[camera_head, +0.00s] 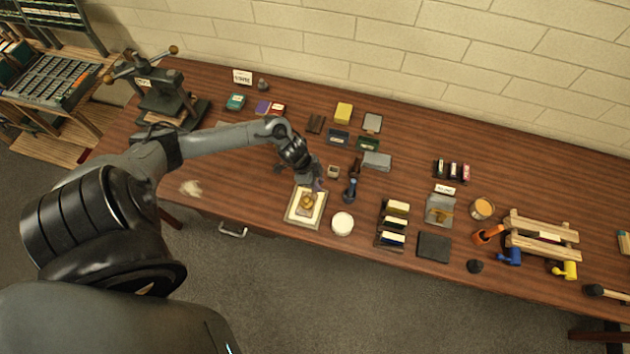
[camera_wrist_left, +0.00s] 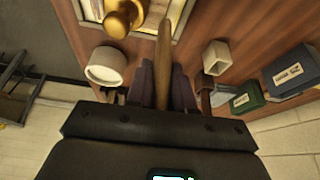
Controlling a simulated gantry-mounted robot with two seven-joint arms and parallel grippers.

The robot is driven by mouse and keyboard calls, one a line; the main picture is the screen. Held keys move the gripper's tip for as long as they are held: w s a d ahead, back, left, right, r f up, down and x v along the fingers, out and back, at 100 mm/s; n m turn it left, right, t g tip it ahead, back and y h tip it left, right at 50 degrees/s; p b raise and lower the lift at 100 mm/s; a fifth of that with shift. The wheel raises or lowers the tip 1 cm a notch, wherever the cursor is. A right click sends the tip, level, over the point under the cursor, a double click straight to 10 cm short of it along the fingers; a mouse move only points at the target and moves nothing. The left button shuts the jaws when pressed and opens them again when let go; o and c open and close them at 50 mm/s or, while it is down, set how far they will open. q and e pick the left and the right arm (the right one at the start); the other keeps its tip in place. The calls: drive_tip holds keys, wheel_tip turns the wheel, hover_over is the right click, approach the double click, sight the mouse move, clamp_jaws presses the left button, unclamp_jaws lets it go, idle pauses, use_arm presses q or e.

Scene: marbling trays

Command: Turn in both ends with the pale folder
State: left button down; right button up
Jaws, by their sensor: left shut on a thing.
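My left gripper (camera_head: 317,186) is over the far right edge of a pale board (camera_head: 291,216) near the table's front edge. I cannot tell whether the folder touches the sheet. The two ends are hard to make out. My right gripper is not in view.
A white round tub (camera_head: 342,224) stands right of the board, with a dark-handled tool (camera_head: 350,190) behind it. A small square cup (camera_head: 333,172) is behind the gripper. The table left of the board is mostly clear.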

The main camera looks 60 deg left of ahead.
use_arm(q)
drive_tip(key=shift+w+d, duration=0.15)
drive_tip(key=shift+d, duration=0.05)
idle(0.6)
drive_tip(key=shift+w+d, duration=0.2)
drive_tip(key=shift+d, duration=0.05)
drive_tip(key=shift+r+p, duration=0.1)
drive_tip(key=shift+p, duration=0.25)
drive_tip(key=shift+r+p, duration=0.35)
drive_tip(key=shift+p, duration=0.2)
drive_tip(key=shift+r, duration=0.1)
wheel_tip(320, 180, up, 6)
drive_tip(key=p, duration=0.6)
